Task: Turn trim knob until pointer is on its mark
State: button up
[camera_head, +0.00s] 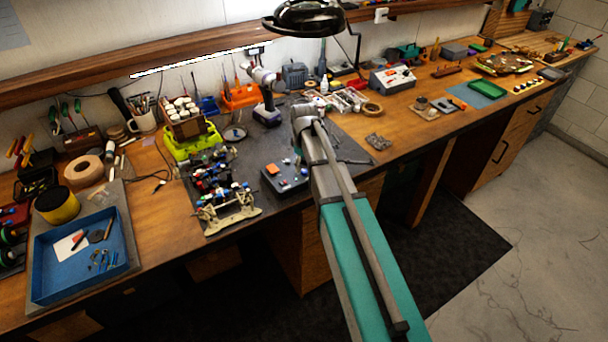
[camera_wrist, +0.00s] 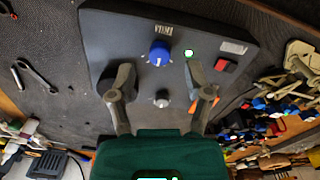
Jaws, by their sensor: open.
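A dark grey control box (camera_wrist: 130,40) lies under my gripper in the wrist view, its TRIM label upside down. A blue knob (camera_wrist: 159,52) sits on its face just below the label. A small silver knob (camera_wrist: 162,98) is nearer my palm. My gripper (camera_wrist: 161,88) is open and empty; its two grey fingers stand apart, to the left and right of the knobs, with the blue knob slightly beyond their tips. In the head view the box (camera_head: 288,184) is partly hidden behind my arm.
A lit green lamp (camera_wrist: 188,53) and a red switch (camera_wrist: 226,66) are on the box, right of the blue knob. A wrench (camera_wrist: 36,80) lies to the left. The dark mat (camera_head: 335,175) has free room.

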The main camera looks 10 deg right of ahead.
aim_at(304, 173)
jog(key=shift+f+b, duration=1)
jog(key=shift+f, duration=0.25)
jog(key=shift+c, duration=0.2)
grip_shut()
